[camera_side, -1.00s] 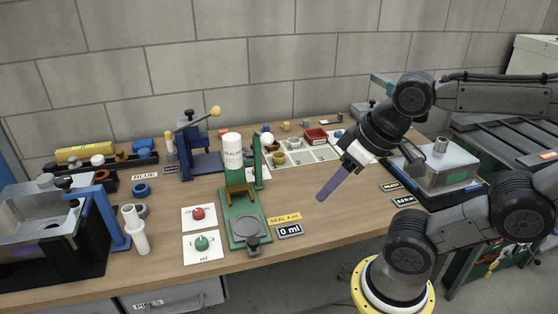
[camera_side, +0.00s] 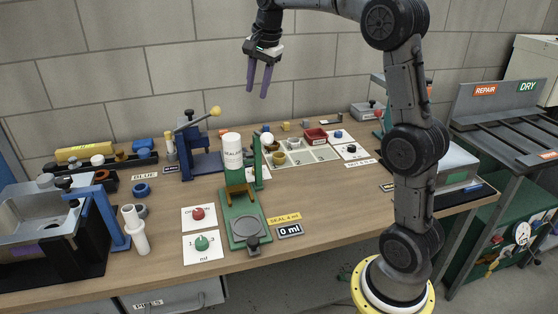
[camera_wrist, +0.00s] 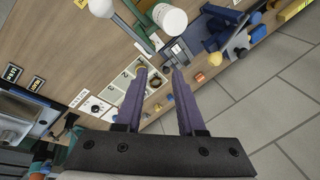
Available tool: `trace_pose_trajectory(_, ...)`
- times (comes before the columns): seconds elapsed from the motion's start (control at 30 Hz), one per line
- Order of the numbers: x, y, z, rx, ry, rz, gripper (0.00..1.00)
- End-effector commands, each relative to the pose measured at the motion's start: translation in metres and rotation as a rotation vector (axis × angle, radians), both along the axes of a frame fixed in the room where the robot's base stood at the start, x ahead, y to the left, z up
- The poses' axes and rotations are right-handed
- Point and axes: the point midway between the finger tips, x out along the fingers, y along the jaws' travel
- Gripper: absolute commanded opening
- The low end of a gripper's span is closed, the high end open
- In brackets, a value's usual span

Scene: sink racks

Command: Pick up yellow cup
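A small yellow cup (camera_side: 278,159) stands in a compartment of the white divided tray (camera_side: 318,155) at the back middle of the bench. My gripper (camera_side: 257,91) hangs high above the back of the bench, fingers pointing down, open and empty. It is well above the cup and apart from it. In the wrist view the purple fingers (camera_wrist: 159,74) are spread, with the tray between and beside them.
A white SEAL bottle (camera_side: 232,152) on a green stand (camera_side: 240,213) and a blue lever press (camera_side: 203,163) stand to the left. Small yellowish pieces (camera_side: 286,126) lie near the wall.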

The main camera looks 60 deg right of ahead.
Motion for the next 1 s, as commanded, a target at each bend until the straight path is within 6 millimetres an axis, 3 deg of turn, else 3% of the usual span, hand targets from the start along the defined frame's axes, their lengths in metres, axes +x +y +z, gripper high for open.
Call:
trace_pose_trajectory(0.03, 0.011, -0.025, -0.018, 0.018, 0.024, -0.057, 0.39)
trace_pose_trajectory(0.2, 0.028, -0.098, -0.077, 0.068, 0.089, -0.207, 0.39)
trace_pose_trajectory(0.4, 0.020, -0.158, -0.147, 0.117, 0.168, -0.301, 0.39)
trace_pose_trajectory(0.5, 0.009, -0.171, -0.171, 0.141, 0.202, -0.329, 0.39)
trace_pose_trajectory(0.6, 0.002, -0.179, -0.182, 0.149, 0.212, -0.348, 0.39)
trace_pose_trajectory(1.0, 0.005, -0.179, -0.247, 0.150, 0.214, -0.347, 0.39)
